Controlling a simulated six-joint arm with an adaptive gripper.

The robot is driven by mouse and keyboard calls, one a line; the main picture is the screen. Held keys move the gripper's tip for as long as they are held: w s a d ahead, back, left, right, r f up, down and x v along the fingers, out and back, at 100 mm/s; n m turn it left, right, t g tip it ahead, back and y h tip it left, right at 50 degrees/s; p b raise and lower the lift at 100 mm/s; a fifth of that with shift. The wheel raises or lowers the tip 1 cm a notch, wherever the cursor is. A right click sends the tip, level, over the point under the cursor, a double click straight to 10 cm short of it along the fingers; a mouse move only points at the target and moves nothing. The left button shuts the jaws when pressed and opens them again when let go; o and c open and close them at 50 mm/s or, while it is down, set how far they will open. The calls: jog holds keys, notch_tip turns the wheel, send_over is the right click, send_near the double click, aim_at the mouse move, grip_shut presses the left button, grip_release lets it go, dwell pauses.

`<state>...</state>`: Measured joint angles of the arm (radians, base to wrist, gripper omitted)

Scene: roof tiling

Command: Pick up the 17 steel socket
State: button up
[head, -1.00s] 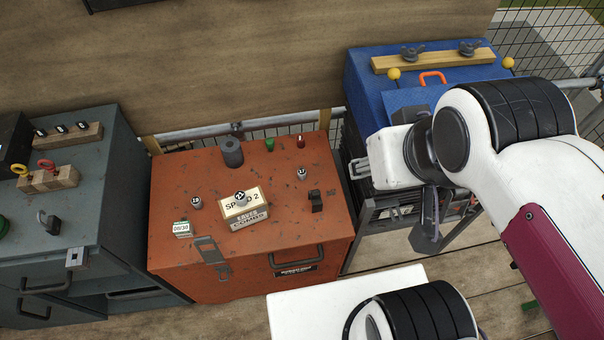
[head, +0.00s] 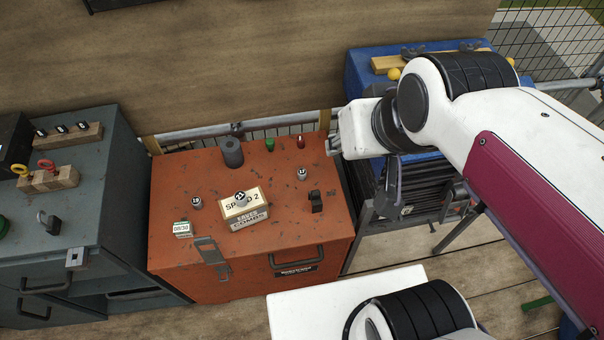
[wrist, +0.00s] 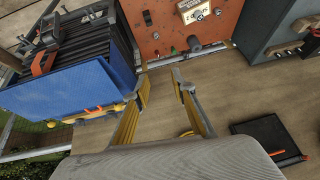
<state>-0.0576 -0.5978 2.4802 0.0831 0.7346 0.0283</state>
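The 17 steel socket (head: 302,173) stands on the right part of the orange chest top (head: 190,238) in the head view. It is small, silvery, with a dark number on its light top. A similar socket (head: 197,202) marked 19, as far as I can read it, stands at the left. Another socket (head: 241,198) sits on the labelled box in the middle. My gripper (head: 330,146) is at the chest's right back edge, up and to the right of the 17 socket and apart from it. In the wrist view its fingers (wrist: 161,92) are spread with nothing between them.
A dark grey cylinder (head: 232,152), a green piece (head: 270,145) and a red piece (head: 301,141) stand along the chest's back. A black clip-like part (head: 316,201) is in front of the 17 socket. The blue case (head: 358,68) is at the right.

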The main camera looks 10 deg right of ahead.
jog(key=w+a+f+m+y, duration=0.1)
jog(key=w+a+f, duration=0.25)
jog(key=w, duration=0.25)
jog(key=w+a+f+m+y, duration=0.1)
jog(key=w+a+f, duration=0.1)
jog(key=w+a, duration=0.4)
jog(key=w+a+f+m+t+h, duration=0.2)
jog(key=w+a+f, duration=0.2)
jog(key=w+f, duration=0.65)
jog(key=m+t+h, duration=0.2)
jog(key=t+h, duration=0.1)
jog(key=h, duration=0.3)
send_near(301, 175)
jog(key=shift+w+a+f, duration=0.25)
jog(key=shift+w, duration=0.35)
jog(key=shift+w+a+f, duration=0.25)
jog(key=shift+w, duration=0.3)
jog(key=shift+s+d+f+n+t+h, duration=0.4)
jog(key=shift+s+d+n+t+h, duration=0.1)
jog(key=shift+s+d+t, duration=0.15)
jog(key=shift+w+f, duration=0.1)
jog(key=shift+x, duration=1.2)
